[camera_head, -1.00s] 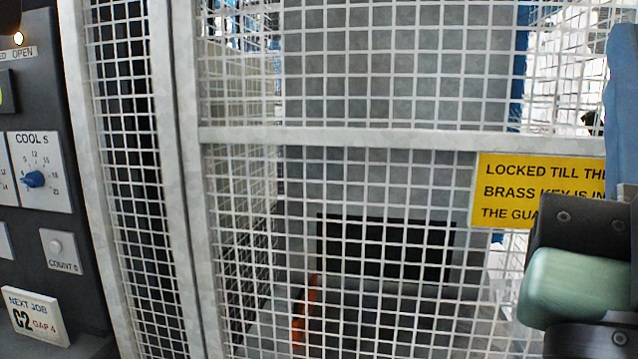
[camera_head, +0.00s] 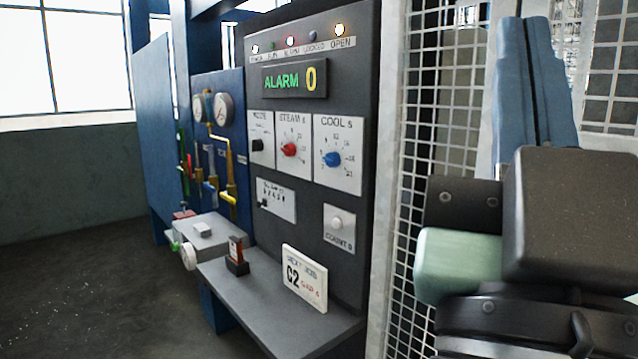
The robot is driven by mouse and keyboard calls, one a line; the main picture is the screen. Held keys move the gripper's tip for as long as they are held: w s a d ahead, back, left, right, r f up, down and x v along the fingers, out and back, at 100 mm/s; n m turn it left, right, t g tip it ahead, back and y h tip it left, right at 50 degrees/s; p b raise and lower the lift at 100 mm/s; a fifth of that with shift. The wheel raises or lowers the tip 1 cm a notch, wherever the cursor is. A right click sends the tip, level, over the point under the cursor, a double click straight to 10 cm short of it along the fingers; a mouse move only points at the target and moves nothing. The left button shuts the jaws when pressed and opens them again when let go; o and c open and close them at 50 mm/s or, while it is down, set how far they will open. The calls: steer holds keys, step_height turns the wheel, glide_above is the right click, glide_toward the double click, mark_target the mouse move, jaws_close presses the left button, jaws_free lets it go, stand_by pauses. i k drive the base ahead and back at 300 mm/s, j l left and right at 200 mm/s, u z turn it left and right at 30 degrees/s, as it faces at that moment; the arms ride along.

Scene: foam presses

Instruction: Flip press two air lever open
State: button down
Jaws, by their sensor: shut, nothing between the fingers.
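A blue service board (camera_head: 236,108) stands left of the dark control panel. It carries two round gauges (camera_head: 223,108), yellow pipework (camera_head: 215,133) and several small coloured levers or valve handles. A blue fitting (camera_head: 210,192) and a yellow fitting (camera_head: 230,198) show low on it; its labels are too small to read, so I cannot tell which is the air lever or its position.
The dark control panel (camera_head: 380,60) shows "ALARM 0" and red and blue knobs. A grey shelf (camera_head: 262,305) below it juts out with a C2 card (camera_head: 304,278) and a small red-and-black item (camera_head: 236,255). A mesh guard (camera_head: 420,130) is at right. Floor at left is clear.

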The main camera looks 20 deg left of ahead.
mark_target(205, 185)
steer(key=i+j+u, duration=0.15)
steer(key=u, duration=0.2)
steer(key=i+j+u, duration=0.15)
steer(key=j+u, duration=0.2)
steer(key=i+j+u, duration=0.2)
steer(key=u, duration=0.2)
steer(key=i+j, duration=0.35)
steer(key=i, duration=0.15)
